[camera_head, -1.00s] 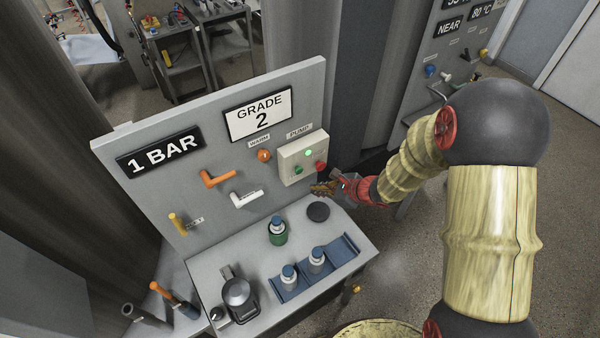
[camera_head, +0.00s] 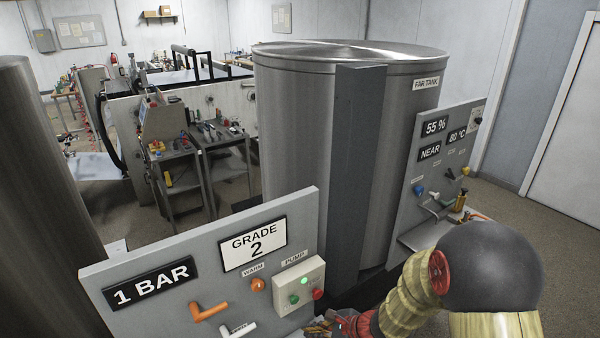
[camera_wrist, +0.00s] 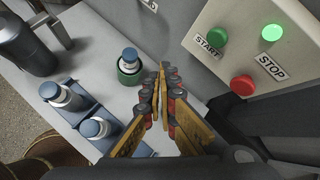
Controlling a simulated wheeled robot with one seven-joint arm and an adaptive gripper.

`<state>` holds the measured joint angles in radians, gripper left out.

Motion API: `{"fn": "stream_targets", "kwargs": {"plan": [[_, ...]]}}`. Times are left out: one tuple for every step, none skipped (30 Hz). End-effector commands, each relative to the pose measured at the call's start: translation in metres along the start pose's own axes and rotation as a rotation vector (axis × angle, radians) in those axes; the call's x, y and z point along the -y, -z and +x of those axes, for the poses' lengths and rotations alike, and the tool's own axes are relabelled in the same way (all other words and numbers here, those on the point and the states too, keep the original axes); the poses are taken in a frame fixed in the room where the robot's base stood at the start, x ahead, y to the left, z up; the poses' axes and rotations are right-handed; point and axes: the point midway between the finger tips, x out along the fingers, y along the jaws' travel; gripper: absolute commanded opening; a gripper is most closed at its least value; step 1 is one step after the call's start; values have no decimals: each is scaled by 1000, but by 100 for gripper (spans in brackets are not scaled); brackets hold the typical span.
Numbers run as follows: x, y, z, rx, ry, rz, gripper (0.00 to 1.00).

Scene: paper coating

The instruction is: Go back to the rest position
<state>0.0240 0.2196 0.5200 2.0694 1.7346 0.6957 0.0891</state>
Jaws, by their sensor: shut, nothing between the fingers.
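My gripper (camera_head: 326,325) shows at the bottom edge of the head view, just below the pump box (camera_head: 286,281). In the wrist view my gripper (camera_wrist: 161,78) has its yellow fingers together, with nothing between them. The fingertips are over the bench, apart from the pump box. The pump box has a green START button (camera_wrist: 214,41), a red STOP button (camera_wrist: 242,85) and a lit green lamp (camera_wrist: 272,33). A blue-capped bottle in a green holder (camera_wrist: 129,71) stands on the bench close to the left of the fingers.
Two more blue-capped bottles (camera_wrist: 62,95) stand in a blue rack at lower left. The panel with orange (camera_head: 210,311) and white levers rises beside my arm. A large steel tank (camera_head: 300,130) and a second panel (camera_head: 432,178) stand behind. Floor (camera_head: 515,218) is open at right.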

Motion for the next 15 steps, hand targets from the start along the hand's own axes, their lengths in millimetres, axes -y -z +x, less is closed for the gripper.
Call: {"fn": "stream_targets", "kwargs": {"plan": [[-18,-2,-2,7,-55,-61,0],[-28,-4,-5,13,-90,-108,0],[-41,-9,-12,21,-134,-178,0],[-49,-14,-19,29,-165,-236,0],[-58,-17,-25,34,-195,-295,0],[-68,-21,-34,40,-231,-376,0],[-75,-23,-42,43,-259,-437,0],[-82,-24,-50,45,-285,-499,0],[-91,-25,-60,44,-319,-584,0],[-97,-26,-69,42,-343,-647,0],[-103,-25,-78,38,-367,-711,0],[-111,-24,-89,29,-397,-795,0],[-116,-22,-98,19,-419,-860,0],[-121,-19,-108,7,-442,-925,0],[-126,-15,-120,-12,-470,-1010,0]]}}
